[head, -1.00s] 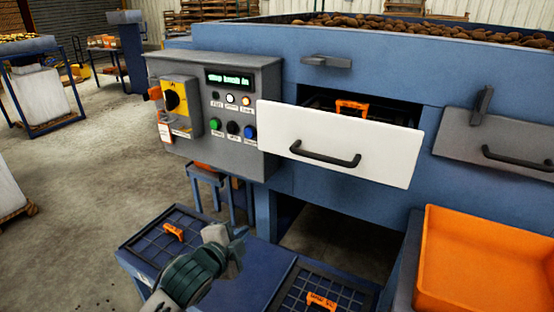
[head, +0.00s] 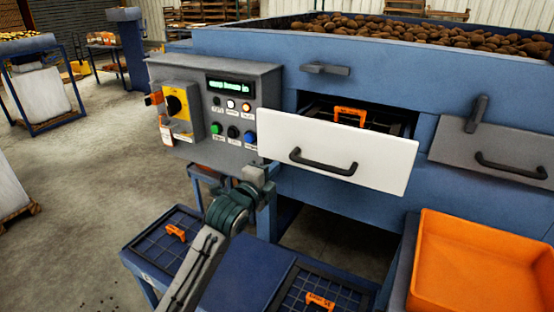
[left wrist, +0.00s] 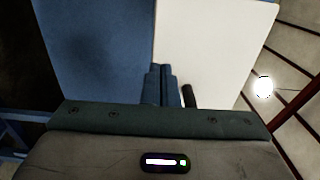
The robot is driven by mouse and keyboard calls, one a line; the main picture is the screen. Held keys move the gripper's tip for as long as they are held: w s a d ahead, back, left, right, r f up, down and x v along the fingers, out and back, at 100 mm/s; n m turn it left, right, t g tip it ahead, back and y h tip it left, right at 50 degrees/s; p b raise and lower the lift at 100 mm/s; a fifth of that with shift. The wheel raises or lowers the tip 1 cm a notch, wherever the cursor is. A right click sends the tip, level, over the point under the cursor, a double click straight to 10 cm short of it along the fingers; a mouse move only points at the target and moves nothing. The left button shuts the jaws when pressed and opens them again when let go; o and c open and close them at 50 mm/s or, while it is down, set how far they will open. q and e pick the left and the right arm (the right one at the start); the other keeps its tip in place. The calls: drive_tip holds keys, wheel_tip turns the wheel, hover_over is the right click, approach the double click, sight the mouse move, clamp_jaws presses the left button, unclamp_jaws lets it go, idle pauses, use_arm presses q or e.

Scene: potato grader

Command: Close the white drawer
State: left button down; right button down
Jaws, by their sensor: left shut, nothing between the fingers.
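The white drawer (head: 338,152) stands pulled out of the blue machine, with its black bar handle (head: 323,163) on the front. Inside it a dark tray with an orange handle (head: 350,115) shows. My left gripper (head: 262,169) is shut and empty, just below and left of the drawer front's lower left corner. In the left wrist view the shut fingers (left wrist: 161,72) point up along the edge of the white drawer front (left wrist: 215,45), with the dark handle (left wrist: 189,96) right beside them. I cannot tell whether they touch the drawer. My right gripper is not in view.
A grey control box (head: 217,110) with buttons and a yellow switch is left of the drawer. A grey flap with a handle (head: 495,152) is to the right. An orange bin (head: 480,265) and a blue stand with screen trays (head: 240,278) lie below.

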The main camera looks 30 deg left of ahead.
use_arm(q)
drive_tip(key=shift+w+p, duration=0.35)
drive_tip(key=shift+w, duration=0.9)
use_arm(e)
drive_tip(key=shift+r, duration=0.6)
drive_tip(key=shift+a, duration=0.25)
